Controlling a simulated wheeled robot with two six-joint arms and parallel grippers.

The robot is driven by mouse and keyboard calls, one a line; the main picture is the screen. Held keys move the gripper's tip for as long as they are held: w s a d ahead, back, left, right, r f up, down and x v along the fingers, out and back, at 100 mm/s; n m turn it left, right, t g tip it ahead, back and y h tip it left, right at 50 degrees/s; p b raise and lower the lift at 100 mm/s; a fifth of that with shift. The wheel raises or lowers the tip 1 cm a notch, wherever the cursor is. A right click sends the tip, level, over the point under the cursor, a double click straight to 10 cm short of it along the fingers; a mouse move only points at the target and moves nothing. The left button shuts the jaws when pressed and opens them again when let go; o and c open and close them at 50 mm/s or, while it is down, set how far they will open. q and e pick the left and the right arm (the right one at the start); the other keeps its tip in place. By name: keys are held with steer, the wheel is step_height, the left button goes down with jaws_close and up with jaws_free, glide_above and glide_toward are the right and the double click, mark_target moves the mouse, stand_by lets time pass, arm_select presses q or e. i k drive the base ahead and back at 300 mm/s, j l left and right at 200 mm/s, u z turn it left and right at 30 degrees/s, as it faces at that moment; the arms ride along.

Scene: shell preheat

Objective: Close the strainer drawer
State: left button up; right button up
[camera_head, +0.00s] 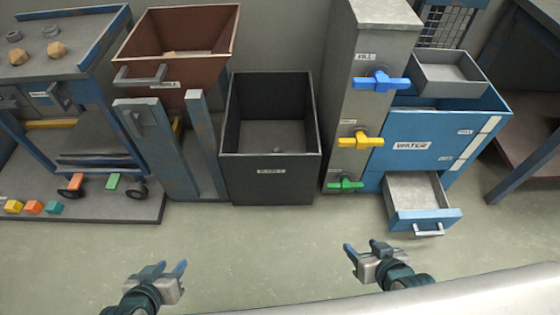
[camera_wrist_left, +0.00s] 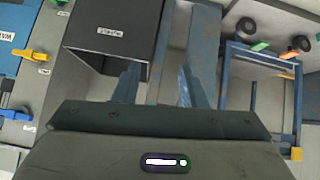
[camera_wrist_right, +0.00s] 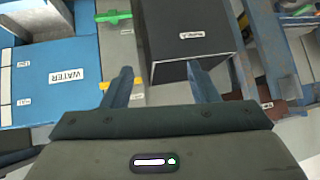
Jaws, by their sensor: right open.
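The strainer drawer (camera_head: 418,200) is a grey tray with a blue front and a pale bar handle (camera_head: 428,230). It sticks out, open, from the lower front of the blue WATER tank (camera_head: 460,125) at the right. My right gripper (camera_head: 362,249) is open and empty, in front of the drawer and a little to its left, apart from it. My left gripper (camera_head: 168,268) is open and empty at the lower left, far from the drawer.
A grey column (camera_head: 365,100) with blue, yellow and green valve handles stands left of the tank. A dark open bin (camera_head: 270,180) and a rusty brown hopper (camera_head: 190,65) stand further left. A blue table leg (camera_head: 520,170) is at the right. The floor before the drawer is clear.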

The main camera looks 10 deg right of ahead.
mark_target(415, 201)
steer(key=z, duration=1.8)
